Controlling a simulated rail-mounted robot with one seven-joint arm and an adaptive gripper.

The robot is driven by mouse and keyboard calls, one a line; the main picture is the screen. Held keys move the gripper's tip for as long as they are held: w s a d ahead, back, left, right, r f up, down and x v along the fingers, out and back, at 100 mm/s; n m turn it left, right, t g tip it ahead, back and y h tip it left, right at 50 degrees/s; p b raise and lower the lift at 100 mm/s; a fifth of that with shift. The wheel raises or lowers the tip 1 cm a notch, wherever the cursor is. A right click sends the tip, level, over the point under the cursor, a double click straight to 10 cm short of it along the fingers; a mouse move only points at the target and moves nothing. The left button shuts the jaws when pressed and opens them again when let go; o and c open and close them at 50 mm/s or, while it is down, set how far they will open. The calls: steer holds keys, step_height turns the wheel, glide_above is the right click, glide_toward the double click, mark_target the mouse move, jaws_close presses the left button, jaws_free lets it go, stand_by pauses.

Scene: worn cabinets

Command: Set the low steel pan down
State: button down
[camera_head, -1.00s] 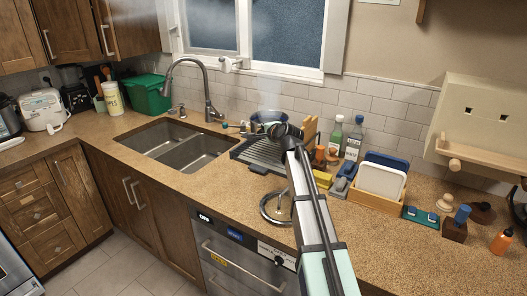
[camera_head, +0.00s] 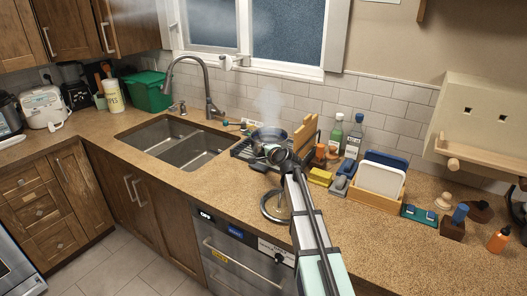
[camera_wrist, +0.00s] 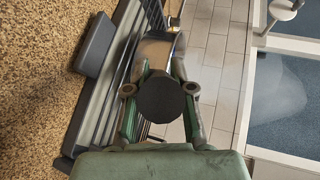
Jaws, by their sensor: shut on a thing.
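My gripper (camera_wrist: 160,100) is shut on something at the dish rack. In the wrist view a dark round end sits between the fingers and hides most of what they hold. A shiny steel surface (camera_wrist: 155,48), which looks like part of the low steel pan, shows just beyond the fingers. In the head view my gripper (camera_head: 279,156) is over the rack's right side, and my wrist covers much of the held thing. A dark bluish round vessel (camera_head: 268,133) shows behind it. I cannot tell whether the pan touches the rack.
The dish rack (camera_wrist: 108,85) lies beside the gripper. A round metal ring (camera_head: 269,209) lies on the front counter. Yellow sponge (camera_head: 320,176), bottles (camera_head: 336,136) and a wooden holder with boards (camera_head: 375,199) stand to the right. The sink (camera_head: 185,145) is left.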

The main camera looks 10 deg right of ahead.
steer(key=c, duration=1)
jaws_free()
steer(key=shift+r, duration=0.15)
steer(key=shift+s+d, duration=0.1)
steer(key=shift+s, duration=0.35)
steer(key=b+v, duration=0.2)
steer(key=v, duration=0.9)
steer(key=shift+r+b, duration=0.2)
steer(key=shift+b, duration=0.15)
